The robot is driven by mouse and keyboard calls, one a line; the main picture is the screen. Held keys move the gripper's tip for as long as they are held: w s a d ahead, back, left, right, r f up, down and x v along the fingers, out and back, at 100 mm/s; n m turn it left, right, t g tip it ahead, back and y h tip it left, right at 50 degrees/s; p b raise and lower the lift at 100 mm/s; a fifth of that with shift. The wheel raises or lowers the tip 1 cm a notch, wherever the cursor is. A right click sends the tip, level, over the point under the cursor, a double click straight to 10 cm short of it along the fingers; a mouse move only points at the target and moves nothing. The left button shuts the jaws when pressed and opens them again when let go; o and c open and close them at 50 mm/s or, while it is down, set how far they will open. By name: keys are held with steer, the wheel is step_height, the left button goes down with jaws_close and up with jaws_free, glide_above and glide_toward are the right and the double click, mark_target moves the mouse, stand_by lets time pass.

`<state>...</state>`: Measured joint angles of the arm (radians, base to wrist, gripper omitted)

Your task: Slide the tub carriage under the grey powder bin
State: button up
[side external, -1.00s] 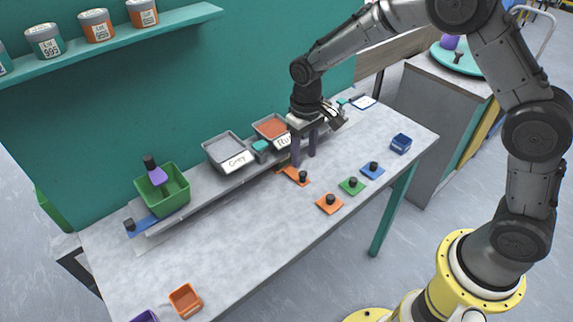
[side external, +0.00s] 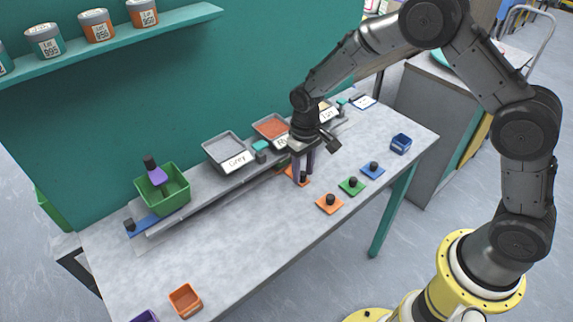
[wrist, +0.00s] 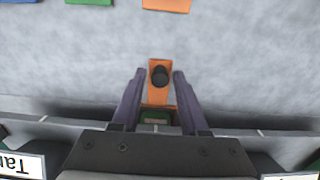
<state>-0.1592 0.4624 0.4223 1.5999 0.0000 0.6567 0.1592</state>
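The grey powder bin (side external: 226,145), labelled Grey, is a shallow tray on the ledge behind the table. An orange tab with a black knob (side external: 304,177) sticks out from under the ledge, right of the Grey bin. In the wrist view the black knob (wrist: 159,76) stands on the orange tab (wrist: 158,99), with a dark green part (wrist: 154,117), perhaps the carriage tub, at its ledge end. Most of the carriage is hidden. My gripper (side external: 302,180) is low over the tab. Its fingers (wrist: 154,76) are apart on either side of the knob, with gaps showing.
A rust powder bin (side external: 270,126) stands right of the Grey bin. A green crate (side external: 165,207) holding a purple-and-black handled item is at the left, beside a blue tab (side external: 146,222). Orange (side external: 329,203), green (side external: 350,188) and blue (side external: 372,170) knobbed plates lie in front of my gripper.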

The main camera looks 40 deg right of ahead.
jaws_close()
steer(key=shift+a, duration=7.3)
steer(key=shift+o, duration=1)
jaws_free()
steer(key=shift+r, duration=0.15)
step_height(320, 180, up, 7)
steer(key=shift+r, duration=0.15)
